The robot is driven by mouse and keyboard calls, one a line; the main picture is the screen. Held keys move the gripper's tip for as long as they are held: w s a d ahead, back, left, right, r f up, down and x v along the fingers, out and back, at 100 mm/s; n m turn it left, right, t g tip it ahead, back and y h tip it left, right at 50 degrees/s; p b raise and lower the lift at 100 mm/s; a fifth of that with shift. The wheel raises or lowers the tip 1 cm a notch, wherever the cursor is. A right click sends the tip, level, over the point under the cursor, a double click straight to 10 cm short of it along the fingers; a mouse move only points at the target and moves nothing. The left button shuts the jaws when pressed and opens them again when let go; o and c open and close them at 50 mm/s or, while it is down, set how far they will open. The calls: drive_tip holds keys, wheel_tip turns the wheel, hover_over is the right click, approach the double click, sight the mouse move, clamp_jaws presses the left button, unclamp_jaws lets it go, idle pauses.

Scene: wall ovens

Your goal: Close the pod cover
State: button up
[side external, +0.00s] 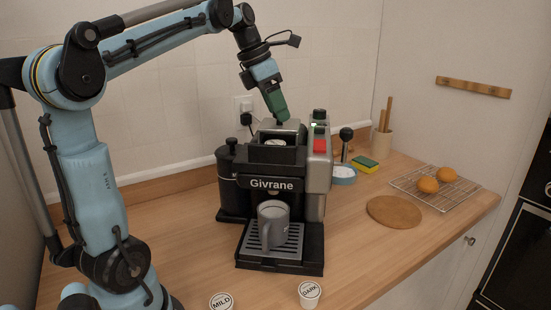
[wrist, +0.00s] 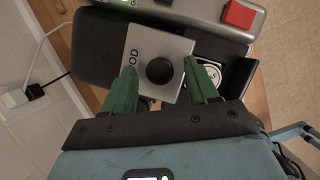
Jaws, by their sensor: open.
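The coffee machine (side external: 270,185), marked Givrane, stands on the counter. Its pod cover (side external: 289,126) is a grey metal plate at the back of the top; in the wrist view the pod cover (wrist: 178,44) shows part of the word POD and a round black knob (wrist: 160,71). The cover is open: a pod (wrist: 213,76) with a white lid shows uncovered beside it, in the slot at the machine's top front. My gripper (side external: 282,119) is above the cover, its green fingers apart on either side of the knob. Whether they touch it, I cannot tell.
A grey mug (side external: 272,222) stands on the drip tray. Two loose pods, MILD (side external: 221,301) and DARK (side external: 310,293), stand in front. A red button (wrist: 240,14) is beside the cover. The right counter holds a round board (side external: 394,212).

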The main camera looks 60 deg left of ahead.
drive_tip(key=shift+c, duration=0.4)
clamp_jaws()
drive_tip(key=s+d, duration=0.2)
drive_tip(key=d, duration=0.1)
drive_tip(key=s+d, duration=0.3)
drive_tip(key=shift+s+d, duration=0.2)
drive_tip(key=shift+d, duration=0.05)
drive_tip(key=shift+o, duration=0.4)
unclamp_jaws()
drive_tip(key=shift+a+r, duration=0.1)
drive_tip(key=v, duration=1.2)
